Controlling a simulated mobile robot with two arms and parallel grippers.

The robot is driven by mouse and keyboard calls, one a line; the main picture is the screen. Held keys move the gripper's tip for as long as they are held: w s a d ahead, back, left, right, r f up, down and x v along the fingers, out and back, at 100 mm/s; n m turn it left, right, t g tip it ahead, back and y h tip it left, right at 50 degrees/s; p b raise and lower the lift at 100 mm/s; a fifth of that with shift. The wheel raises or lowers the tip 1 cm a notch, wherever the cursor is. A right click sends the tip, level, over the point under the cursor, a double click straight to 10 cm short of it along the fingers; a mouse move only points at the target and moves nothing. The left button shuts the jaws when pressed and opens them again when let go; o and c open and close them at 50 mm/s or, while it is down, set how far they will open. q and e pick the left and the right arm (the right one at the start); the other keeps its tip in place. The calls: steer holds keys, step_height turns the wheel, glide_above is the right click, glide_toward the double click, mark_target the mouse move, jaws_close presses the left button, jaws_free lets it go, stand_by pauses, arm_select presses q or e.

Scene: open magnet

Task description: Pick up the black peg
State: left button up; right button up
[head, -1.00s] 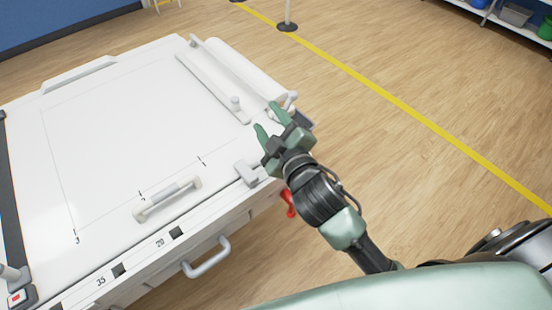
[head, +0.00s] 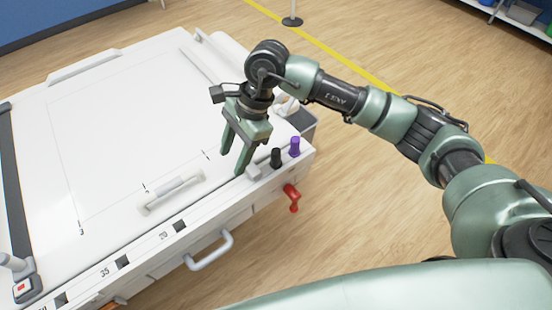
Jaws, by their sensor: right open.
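The black peg (head: 276,158) stands upright near the front right corner of the white machine top (head: 110,130). A purple peg (head: 295,146) stands just to its right. My right gripper (head: 233,163) is open and empty, fingers pointing down, to the left of the black peg and apart from it. Its fingertips are close to a small light grey block (head: 253,171), which lies between the gripper and the black peg. My left gripper is not in view.
A white handle bar (head: 171,192) lies on the machine top left of the gripper. A red lever (head: 291,197) and a drawer handle (head: 211,252) stick out from the front side. A grey block (head: 302,118) stands at the right edge. Wooden floor lies to the right.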

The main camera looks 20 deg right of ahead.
mark_target(276, 151)
steer(key=w+d+h, duration=0.1)
steer(key=d, duration=0.2)
steer(key=w+d+h, duration=0.1)
steer(key=d+h, duration=0.1)
steer(key=d, duration=0.1)
steer(key=w+d+h, duration=0.1)
steer(key=d, duration=0.2)
steer(key=shift+w+d+r+t, duration=0.1)
steer(key=shift+d+r+t, duration=0.3)
steer(key=shift+d+f+h, duration=0.2)
steer(key=shift+h, duration=0.1)
steer(key=f+p, duration=0.1)
steer(key=f, duration=0.1)
steer(key=f+p, duration=0.1)
steer(key=f, duration=0.1)
steer(key=f+p, duration=0.1)
steer(key=f, duration=0.1)
steer(key=shift+d+f, duration=0.1)
steer(key=shift+d, duration=0.25)
steer(key=shift+f, duration=0.5)
jaws_close()
